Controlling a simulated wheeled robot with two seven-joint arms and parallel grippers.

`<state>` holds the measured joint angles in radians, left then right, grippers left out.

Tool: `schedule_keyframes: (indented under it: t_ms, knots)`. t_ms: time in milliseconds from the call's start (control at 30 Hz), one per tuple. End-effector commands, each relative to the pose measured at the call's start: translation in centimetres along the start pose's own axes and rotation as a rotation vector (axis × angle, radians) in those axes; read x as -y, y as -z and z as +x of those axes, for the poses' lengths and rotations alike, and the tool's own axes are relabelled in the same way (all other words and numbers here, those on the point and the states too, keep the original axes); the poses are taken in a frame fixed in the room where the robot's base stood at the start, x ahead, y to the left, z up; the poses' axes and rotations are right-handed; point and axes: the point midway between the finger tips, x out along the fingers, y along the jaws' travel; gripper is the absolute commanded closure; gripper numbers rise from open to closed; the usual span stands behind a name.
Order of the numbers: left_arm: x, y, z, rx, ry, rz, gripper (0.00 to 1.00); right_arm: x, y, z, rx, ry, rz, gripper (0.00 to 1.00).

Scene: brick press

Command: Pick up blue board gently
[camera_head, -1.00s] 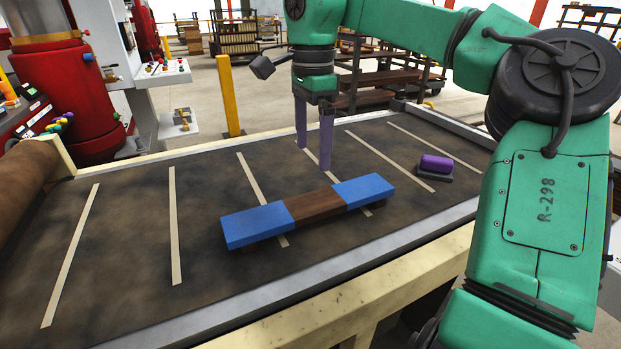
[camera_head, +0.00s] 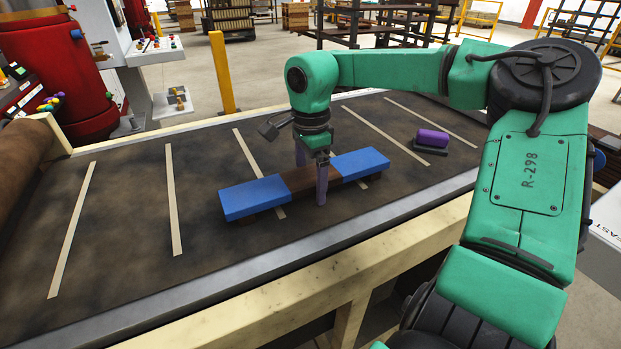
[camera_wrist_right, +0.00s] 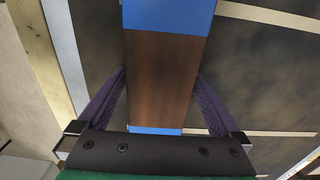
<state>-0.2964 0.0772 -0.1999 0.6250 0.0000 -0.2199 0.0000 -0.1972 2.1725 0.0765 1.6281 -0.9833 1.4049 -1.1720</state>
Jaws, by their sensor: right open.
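The blue board (camera_head: 255,196) lies on the dark work surface, with blue ends and a bare brown wooden middle. In the right wrist view its brown middle (camera_wrist_right: 160,75) runs between the fingers. My right gripper (camera_head: 311,180) is open and lowered over the brown middle. One purple finger is on the near side of the board and the other is on the far side, partly hidden. In the right wrist view the gripper (camera_wrist_right: 160,95) shows a finger on each side, with gaps to the board near the fingertips unclear. My left gripper is not in view.
The dark table (camera_head: 130,270) has pale stripes and a raised metal edge. A purple block on a dark base (camera_head: 432,139) sits to the right of the board. A yellow post (camera_head: 222,75) and red machinery (camera_head: 60,75) stand beyond the table. The table's left part is clear.

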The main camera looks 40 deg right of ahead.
Motion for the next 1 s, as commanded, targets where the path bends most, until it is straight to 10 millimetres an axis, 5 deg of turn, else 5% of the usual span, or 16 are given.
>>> schedule_keyframes:
  t_ms: [67, 233, 667, 867, 1000]
  knots:
    - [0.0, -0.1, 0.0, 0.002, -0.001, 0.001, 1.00, 0.0, 0.0, 0.0, 0.000, 0.000, 0.000, 0.00]
    - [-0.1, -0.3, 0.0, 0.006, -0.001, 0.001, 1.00, 0.0, 0.0, -0.1, 0.000, 0.001, 0.000, 0.62]
    - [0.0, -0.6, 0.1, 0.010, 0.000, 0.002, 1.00, 0.1, 0.0, -1.5, 0.000, 0.005, 0.002, 0.62]
    - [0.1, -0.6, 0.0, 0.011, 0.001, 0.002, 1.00, 0.1, 0.0, -6.6, -0.001, 0.008, 0.002, 0.62]
    - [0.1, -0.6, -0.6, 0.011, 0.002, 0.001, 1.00, 0.1, 0.0, -12.2, -0.001, 0.007, 0.003, 0.62]
